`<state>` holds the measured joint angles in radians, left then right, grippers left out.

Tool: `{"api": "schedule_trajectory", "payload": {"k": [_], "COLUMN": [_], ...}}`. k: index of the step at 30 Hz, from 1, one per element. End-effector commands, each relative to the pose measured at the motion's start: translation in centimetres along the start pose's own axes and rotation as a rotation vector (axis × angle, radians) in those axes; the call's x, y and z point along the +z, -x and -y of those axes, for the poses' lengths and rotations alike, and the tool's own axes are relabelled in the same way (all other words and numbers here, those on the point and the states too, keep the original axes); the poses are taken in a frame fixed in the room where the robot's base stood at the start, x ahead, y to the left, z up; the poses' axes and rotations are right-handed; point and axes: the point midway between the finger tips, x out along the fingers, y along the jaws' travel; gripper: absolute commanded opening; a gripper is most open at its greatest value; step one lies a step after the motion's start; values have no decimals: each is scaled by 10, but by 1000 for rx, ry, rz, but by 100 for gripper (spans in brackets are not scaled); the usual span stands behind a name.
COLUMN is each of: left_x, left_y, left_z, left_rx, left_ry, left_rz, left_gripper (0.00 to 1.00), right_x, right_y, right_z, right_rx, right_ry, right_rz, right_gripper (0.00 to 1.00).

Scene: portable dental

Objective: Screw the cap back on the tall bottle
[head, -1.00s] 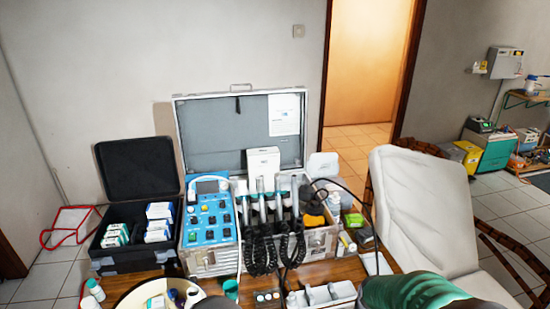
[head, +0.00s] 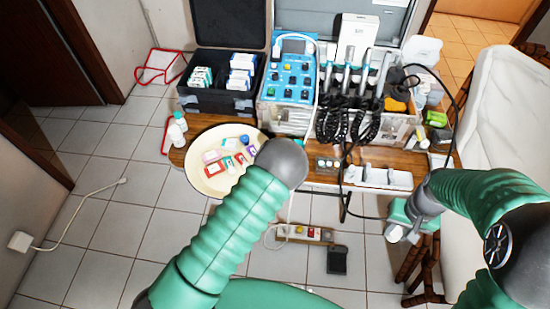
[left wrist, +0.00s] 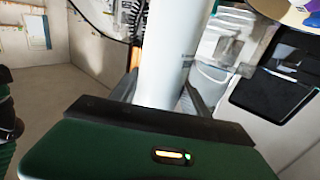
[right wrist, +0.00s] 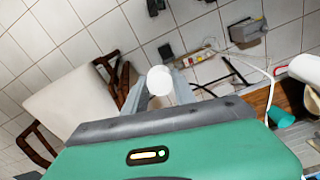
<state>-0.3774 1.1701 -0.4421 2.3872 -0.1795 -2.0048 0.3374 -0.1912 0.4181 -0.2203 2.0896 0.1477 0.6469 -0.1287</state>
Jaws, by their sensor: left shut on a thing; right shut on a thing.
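The tall bottle (left wrist: 170,45) is a white cylinder between the fingers of my left gripper (left wrist: 160,90), which is shut on it. Its top is out of the left wrist view. In the head view my left arm hides that gripper and the bottle. My right gripper (right wrist: 158,92) is shut on a round white cap (right wrist: 158,80), which also shows in the head view (head: 394,234). The right gripper (head: 402,222) is off the table's front right, above the floor. A white cylinder (right wrist: 306,72) at the right wrist view's right edge may be the bottle; it is apart from the cap.
The wooden table holds a round tray (head: 205,182) with small boxes, a black case (head: 215,102), a blue control unit (head: 288,75) and handpieces with coiled cords. Small white bottles (head: 178,124) stand at the left. A white chair (head: 500,110) is at the right. A power strip (head: 308,233) lies below.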

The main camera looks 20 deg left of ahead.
Motion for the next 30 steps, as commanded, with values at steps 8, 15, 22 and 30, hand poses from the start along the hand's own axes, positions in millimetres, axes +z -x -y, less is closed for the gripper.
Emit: {"api": "schedule_trajectory", "payload": {"k": [8,15,22,30], "left_x": [4,16,24,25], "left_y": [-13,-32,-45,-47], "left_z": [-24,-60,-86,-91], "left_rx": [199,488,693,736], "left_ry": [-9,-11,-10,-8], "left_rz": [-11,-11,-8,-6], "left_gripper": [0,0,0,0], "right_x": [0,0,0,0], "right_y": [0,0,0,0], "right_z": [0,0,0,0], "right_rx": [0,0,0,0], "right_ry": [0,0,0,0], "right_rz": [0,0,0,0], "right_gripper": [0,0,0,0]}}
